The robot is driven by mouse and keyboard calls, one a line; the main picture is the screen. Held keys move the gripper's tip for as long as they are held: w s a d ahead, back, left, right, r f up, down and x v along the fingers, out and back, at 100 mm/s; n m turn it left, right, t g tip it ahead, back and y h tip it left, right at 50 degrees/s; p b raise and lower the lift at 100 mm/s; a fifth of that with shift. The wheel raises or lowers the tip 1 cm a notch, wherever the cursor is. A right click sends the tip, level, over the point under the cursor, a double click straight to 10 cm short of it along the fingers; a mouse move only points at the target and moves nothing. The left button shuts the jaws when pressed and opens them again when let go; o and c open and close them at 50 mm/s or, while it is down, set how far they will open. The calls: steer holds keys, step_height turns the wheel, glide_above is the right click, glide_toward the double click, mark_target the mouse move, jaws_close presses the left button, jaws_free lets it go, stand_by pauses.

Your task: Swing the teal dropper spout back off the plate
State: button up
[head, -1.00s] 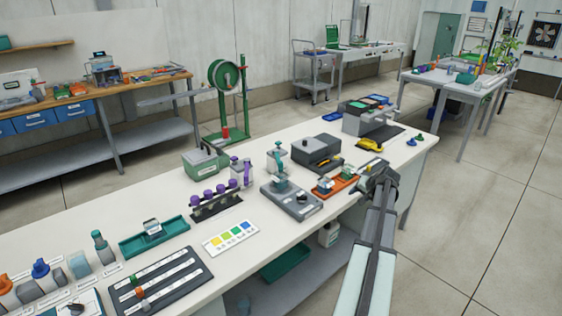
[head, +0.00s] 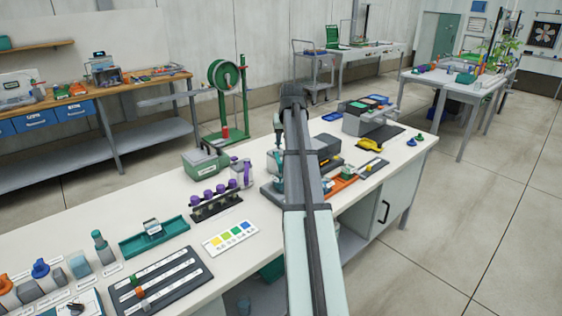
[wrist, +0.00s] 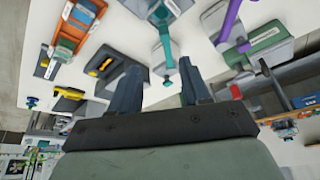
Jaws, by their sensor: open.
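The teal dropper (head: 276,160) stands on its grey base plate (head: 271,194) in the head view, partly hidden behind my arm. In the wrist view its teal spout (wrist: 164,42) runs down the picture toward the gap between my fingers. My gripper (wrist: 160,66) is open, with one dark finger on each side of that gap, and nothing is clearly held. In the head view my gripper (head: 279,125) hangs above the dropper. I cannot tell whether the fingers touch the spout.
A purple-topped rack (head: 214,196) and a purple-armed device (head: 243,175) stand left of the dropper. A dark grey box (head: 328,150) and an orange tray (head: 341,183) are close on the right. A colour card (head: 230,237) lies in front.

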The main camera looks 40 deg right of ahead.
mark_target(281, 162)
steer(key=x, duration=1.3)
steer(key=shift+w+a, duration=0.25)
steer(key=shift+a, duration=0.1)
steer(key=shift+c, duration=0.4)
jaws_close()
